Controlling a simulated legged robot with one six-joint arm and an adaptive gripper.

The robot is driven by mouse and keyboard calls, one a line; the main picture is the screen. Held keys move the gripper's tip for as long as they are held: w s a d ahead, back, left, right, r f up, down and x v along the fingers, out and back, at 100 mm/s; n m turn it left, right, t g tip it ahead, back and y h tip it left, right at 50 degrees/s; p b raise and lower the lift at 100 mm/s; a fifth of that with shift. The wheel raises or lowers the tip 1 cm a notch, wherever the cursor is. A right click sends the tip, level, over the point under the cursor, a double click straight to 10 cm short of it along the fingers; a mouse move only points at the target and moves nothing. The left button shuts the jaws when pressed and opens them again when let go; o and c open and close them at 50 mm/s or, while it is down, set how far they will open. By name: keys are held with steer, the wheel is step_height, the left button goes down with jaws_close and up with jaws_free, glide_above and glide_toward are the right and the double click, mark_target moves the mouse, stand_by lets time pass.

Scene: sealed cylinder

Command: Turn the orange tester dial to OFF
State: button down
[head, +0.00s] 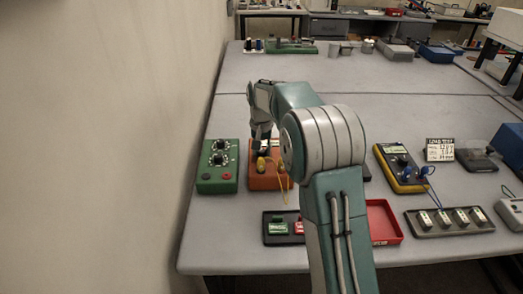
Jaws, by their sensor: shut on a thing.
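The orange tester (262,183) is a small box on the grey table, left of centre in the head view. Yellow plugs with a yellow lead sit on its front half. My gripper (262,146) points down at the far part of the tester and is shut on its dial. The fingers and arm cover the dial, so its pointer, its markings and the OFF position cannot be read.
A yellow multimeter (400,167) with blue plugs is to the right. A red tray (383,222) and a dark battery holder (450,220) lie in front.

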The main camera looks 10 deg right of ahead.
steer(key=n, duration=0.7)
steer(key=shift+w, duration=0.1)
stand_by(0.5)
steer(key=shift+c, duration=1.9)
jaws_free()
step_height(320, 180, up, 12)
steer(key=shift+w+a+f, duration=0.1)
